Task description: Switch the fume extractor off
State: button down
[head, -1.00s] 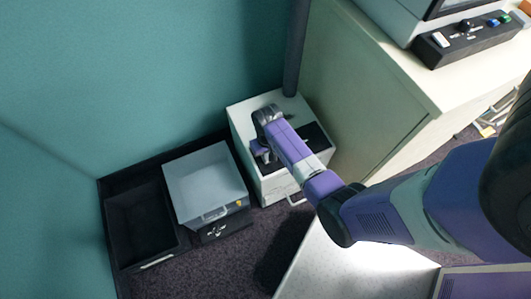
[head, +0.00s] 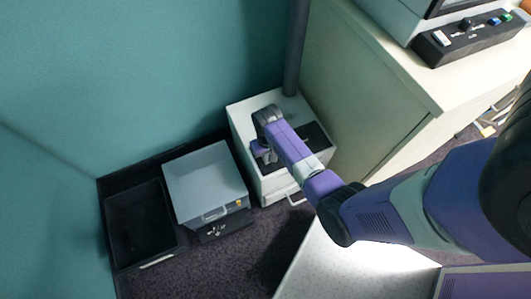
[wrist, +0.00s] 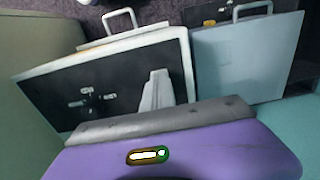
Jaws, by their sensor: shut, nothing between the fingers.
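A white box (head: 245,125) with a dark top panel stands in the corner beside a grey pipe (head: 296,50); it looks like the fume extractor. In the wrist view the dark panel (wrist: 120,75) carries small metal controls (wrist: 88,100), whose setting I cannot read. My gripper (head: 266,157) points down over the left part of the panel, partly hiding it. In the wrist view its grey fingers (wrist: 157,85) are shut and empty, to the right of the metal controls. I cannot tell whether the tips touch the panel.
A grey-lidded box (head: 205,180) with a handle stands left of the white box, beside a black open tray (head: 140,225). A pale counter (head: 400,65) on the right bears a black control box (head: 470,42). Teal walls close in the corner behind.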

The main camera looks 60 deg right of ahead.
notch_tip(320, 180, up, 7)
jog(key=p, duration=0.6)
jog(key=shift+f+p, duration=0.1)
jog(key=shift+p, duration=0.25)
dwell(0.3)
